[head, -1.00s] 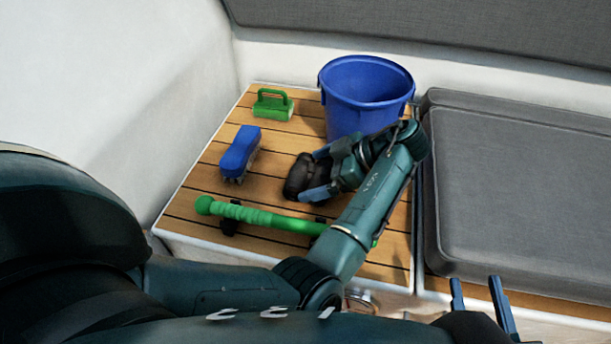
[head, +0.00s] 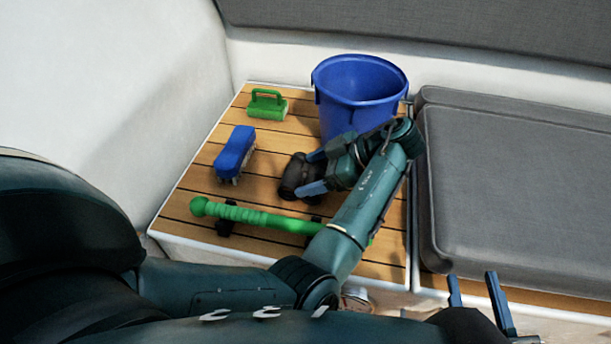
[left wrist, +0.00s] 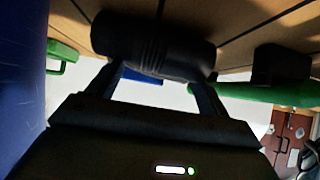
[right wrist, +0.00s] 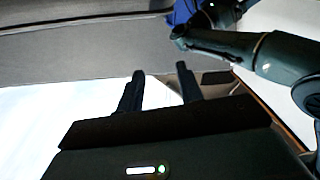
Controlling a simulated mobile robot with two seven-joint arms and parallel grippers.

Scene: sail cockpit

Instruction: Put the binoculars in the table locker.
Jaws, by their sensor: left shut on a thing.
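The black binoculars (head: 294,177) are at the slatted wooden seat, in front of the blue bucket. My left gripper (head: 309,172) is shut on them, with its blue fingers on either side. In the left wrist view the binoculars (left wrist: 150,45) lie across the fingertips, close to the wooden slats; I cannot tell whether they touch the wood. My right gripper (head: 472,290) is at the lower right of the head view, in front of the grey cushion. Its fingers are apart and empty in the right wrist view (right wrist: 158,90). I do not make out the table locker for certain.
A blue bucket (head: 355,95) stands behind my left gripper. A blue brush (head: 235,150), a green-handled scrubber (head: 267,104) and a green winch-like handle (head: 255,215) lie around it on the slats (head: 195,185). A grey cushion (head: 520,190) is on the right.

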